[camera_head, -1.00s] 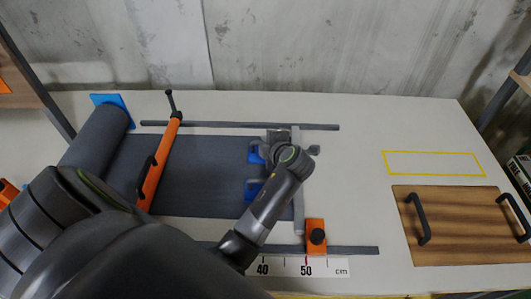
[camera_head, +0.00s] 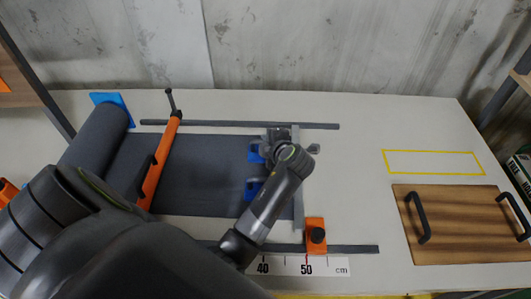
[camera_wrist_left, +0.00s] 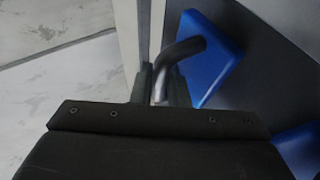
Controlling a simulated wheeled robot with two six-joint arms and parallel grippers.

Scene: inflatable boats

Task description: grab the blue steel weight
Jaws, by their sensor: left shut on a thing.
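In the left wrist view the weight (camera_wrist_left: 213,62) is a blue block with a bent grey metal handle (camera_wrist_left: 184,50). My left gripper (camera_wrist_left: 160,88) is shut on that handle. In the head view my left gripper (camera_head: 279,138) is at the weight's far right side, and my wrist hides part of it. A second blue weight (camera_head: 252,188) lies nearer to me. My right gripper is not in view.
An orange bar (camera_head: 160,165) with a black handle crosses the sheet, left of the weights. A grey roll (camera_head: 97,138) is further left. An orange stop (camera_head: 315,237) sits on the front rail (camera_head: 350,250). A wooden board (camera_head: 460,225) with black handles and a yellow outline (camera_head: 433,152) are at right.

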